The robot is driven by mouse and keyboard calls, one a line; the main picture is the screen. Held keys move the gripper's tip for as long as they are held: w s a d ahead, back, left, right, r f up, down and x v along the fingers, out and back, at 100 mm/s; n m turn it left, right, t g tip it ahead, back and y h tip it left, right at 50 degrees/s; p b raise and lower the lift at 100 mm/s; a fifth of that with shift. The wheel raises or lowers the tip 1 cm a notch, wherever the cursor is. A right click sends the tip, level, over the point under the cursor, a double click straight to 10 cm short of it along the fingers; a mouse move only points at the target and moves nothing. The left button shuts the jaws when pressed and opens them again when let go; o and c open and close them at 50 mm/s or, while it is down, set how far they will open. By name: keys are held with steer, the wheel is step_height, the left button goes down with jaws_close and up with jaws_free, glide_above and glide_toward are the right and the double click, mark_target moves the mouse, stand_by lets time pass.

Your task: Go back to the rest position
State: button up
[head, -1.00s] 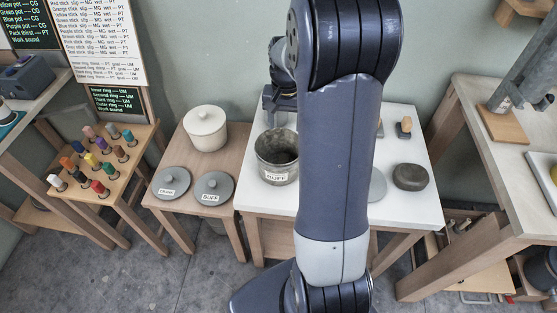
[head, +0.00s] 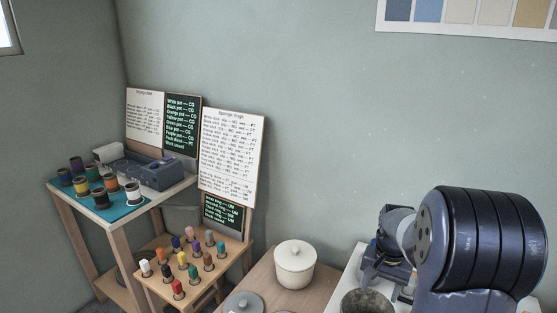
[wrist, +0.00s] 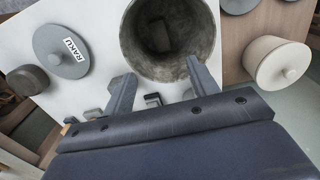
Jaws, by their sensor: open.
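My gripper (wrist: 157,88) is open in the wrist view, its two fingers apart with nothing held between them. It is above the white table (wrist: 100,30), close to a grey stone-like pot (wrist: 130,45) whose open mouth faces the camera. Whether the fingers touch the pot I cannot tell. In the head view my arm fills the lower right, and the fingers are hidden there. The pot's rim also shows in the head view (head: 368,300), cut by the lower edge.
A grey lid labelled RAKU (wrist: 62,52) and a dark round lump (wrist: 27,80) lie on the white table. A cream lidded pot (head: 295,264) stands beside it. Left are a rack of coloured bottles (head: 185,262), a shelf with small pots (head: 98,190) and wall charts (head: 230,150).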

step_height(320, 180, down, 6)
steer(key=shift+r+p, duration=2.15)
steer(key=shift+r, duration=0.65)
steer(key=shift+f, duration=0.1)
